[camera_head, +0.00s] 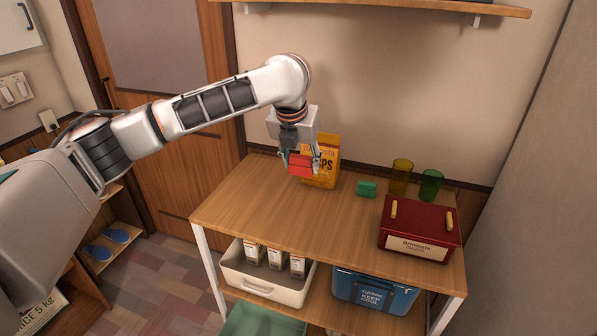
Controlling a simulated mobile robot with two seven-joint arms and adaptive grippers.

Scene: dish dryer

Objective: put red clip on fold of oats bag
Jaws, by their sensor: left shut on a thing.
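My left gripper (299,158) reaches in from the left over the table and points down. It is shut on the red clip (301,166), holding it in front of the left part of an orange bag. The orange bag (325,165) stands upright near the back of the table, partly hidden by the gripper; its visible lettering ends in "PS", and I cannot read the word oats on it. Whether the clip touches the bag, I cannot tell. My right gripper is not in view.
On the wooden table (280,210) are a green clip (366,188), an amber glass (401,177), a green glass (430,185) and a dark red box (419,228). The front left of the table is clear. A shelf (390,6) hangs above. Below stand a white bin (262,287) and a blue cooler (374,292).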

